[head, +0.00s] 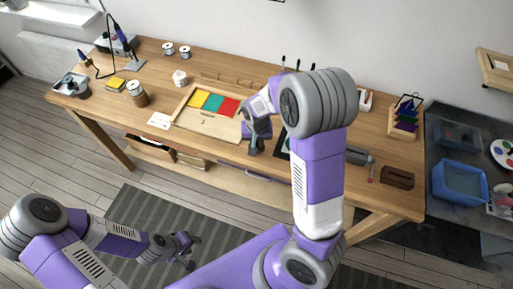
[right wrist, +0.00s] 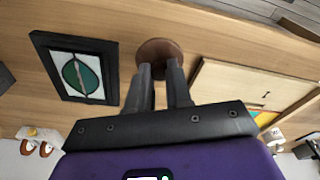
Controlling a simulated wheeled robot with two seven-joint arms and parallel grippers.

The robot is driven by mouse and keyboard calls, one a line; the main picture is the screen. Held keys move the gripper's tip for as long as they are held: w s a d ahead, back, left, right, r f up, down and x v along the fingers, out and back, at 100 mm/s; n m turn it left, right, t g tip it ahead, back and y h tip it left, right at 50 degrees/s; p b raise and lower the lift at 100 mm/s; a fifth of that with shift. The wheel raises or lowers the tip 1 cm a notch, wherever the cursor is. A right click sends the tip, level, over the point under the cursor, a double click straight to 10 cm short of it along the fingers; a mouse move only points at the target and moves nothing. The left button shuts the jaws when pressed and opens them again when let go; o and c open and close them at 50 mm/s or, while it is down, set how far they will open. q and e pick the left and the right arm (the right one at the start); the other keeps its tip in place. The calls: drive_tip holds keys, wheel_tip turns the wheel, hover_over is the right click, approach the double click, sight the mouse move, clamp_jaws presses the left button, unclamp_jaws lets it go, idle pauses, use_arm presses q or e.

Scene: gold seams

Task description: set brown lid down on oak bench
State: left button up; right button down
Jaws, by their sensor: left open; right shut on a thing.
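A round brown lid (right wrist: 160,52) is between the fingertips of my right gripper (right wrist: 160,75) in the right wrist view. My right gripper is shut on it. In the head view my right gripper (head: 256,148) is over the front middle of the oak bench (head: 215,63), and I cannot make out the lid there. The bench surface also fills much of the right wrist view (right wrist: 225,42). Whether the lid touches the bench, I cannot tell. My left gripper (head: 187,249) is open and empty, low in front of the bench, above the striped mat.
A wooden tray (head: 205,125) with yellow, green and red squares lies left of my right gripper. A dark-framed green picture (right wrist: 80,75) lies on its other side. A brown jar (head: 138,95) and a white card (head: 159,121) are further left; a dark brown block (head: 397,178) is right.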

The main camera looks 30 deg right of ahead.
sight(257, 144)
drive_tip(key=shift+f+b, duration=0.4)
drive_tip(key=shift+f, duration=1.5)
drive_tip(key=shift+f, duration=0.15)
drive_tip(key=c, duration=1)
unclamp_jaws()
drive_tip(key=shift+c, duration=0.2)
